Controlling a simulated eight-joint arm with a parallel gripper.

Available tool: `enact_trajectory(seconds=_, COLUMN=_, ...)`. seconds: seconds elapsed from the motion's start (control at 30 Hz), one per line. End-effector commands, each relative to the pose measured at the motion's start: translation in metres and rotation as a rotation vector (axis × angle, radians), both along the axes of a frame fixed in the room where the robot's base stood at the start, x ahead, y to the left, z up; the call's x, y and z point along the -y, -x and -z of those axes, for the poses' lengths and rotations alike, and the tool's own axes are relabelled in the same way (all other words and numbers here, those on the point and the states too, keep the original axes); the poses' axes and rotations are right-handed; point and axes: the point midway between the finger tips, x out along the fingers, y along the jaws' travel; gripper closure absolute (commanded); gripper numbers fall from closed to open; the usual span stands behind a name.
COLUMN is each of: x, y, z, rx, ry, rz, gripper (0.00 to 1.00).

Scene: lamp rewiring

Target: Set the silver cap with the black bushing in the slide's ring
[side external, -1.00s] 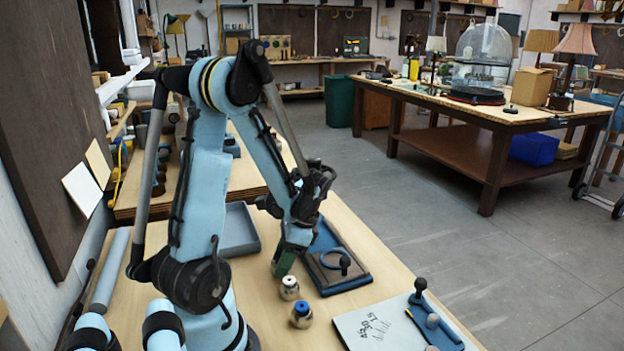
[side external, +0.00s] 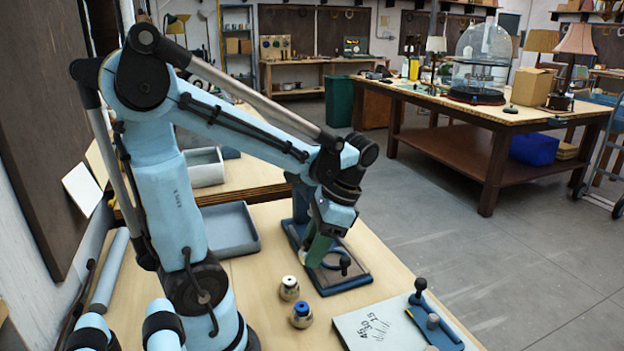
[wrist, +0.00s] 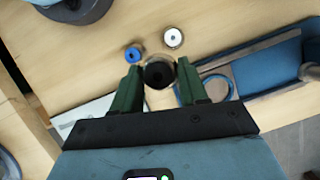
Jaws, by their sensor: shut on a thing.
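My gripper (side external: 316,252) has green fingers, and they also show in the wrist view (wrist: 158,88). It is shut on a silver cap with a dark, black-looking centre (wrist: 158,73). The side view mostly hides this cap behind the fingers. The slide's ring (wrist: 215,87) is a blue hoop just right of the right finger in the wrist view. In the side view the ring (side external: 342,263) is partly hidden behind my gripper, on the blue-edged slide fixture (side external: 345,284). The held cap appears beside the ring and above the surface, not in it.
Two other caps stand on the bench left of the fixture: one with a white centre (side external: 289,288) and one with a blue centre (side external: 301,315). A black knob (side external: 345,262) rises by the ring. A grey tray (side external: 228,231) lies behind. A marked pale board (side external: 375,328) lies in front.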

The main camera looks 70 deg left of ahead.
Motion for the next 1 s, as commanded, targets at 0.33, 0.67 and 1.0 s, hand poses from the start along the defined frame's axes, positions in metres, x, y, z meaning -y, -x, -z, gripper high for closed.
enact_trajectory(seconds=0.33, x=-0.026, y=-0.039, z=-0.010, rx=0.030, ry=0.010, rz=0.337, gripper=0.91)
enact_trajectory(seconds=0.67, x=-0.062, y=-0.078, z=-0.018, rx=0.007, ry=0.000, rz=0.726, gripper=0.91)
enact_trajectory(seconds=1.0, x=-0.068, y=-0.084, z=-0.012, rx=-0.002, ry=-0.001, rz=0.785, gripper=0.91)
